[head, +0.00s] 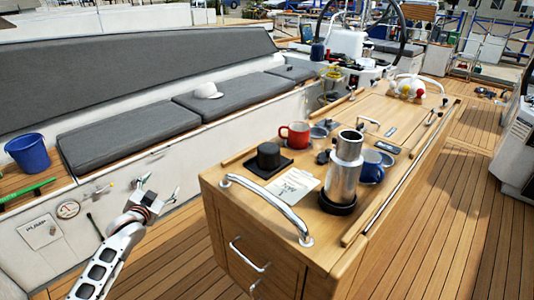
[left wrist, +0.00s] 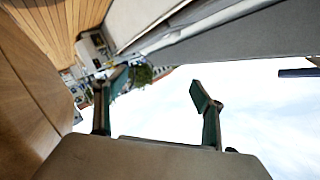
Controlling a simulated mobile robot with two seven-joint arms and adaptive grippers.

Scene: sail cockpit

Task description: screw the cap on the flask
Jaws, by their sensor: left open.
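The flask (head: 342,178) is a shiny steel cylinder with a narrower neck. It stands upright in a dark round base on the wooden cockpit table. A black cap (head: 268,156) sits on a dark square pad (head: 259,167) to the left of the flask. The flask and cap are apart. My left gripper (head: 157,187) is open and empty, off the left side of the table, well away from both. In the left wrist view its two fingers (left wrist: 160,88) are spread against the sky, and neither flask nor cap shows there. My right gripper is not in view.
A red mug (head: 295,134) stands behind the cap, and a blue mug (head: 371,168) is right of the flask. A white card (head: 292,186) lies between cap and flask. A curved metal rail (head: 264,200) edges the table's near left end. A blue bucket (head: 28,152) stands far left.

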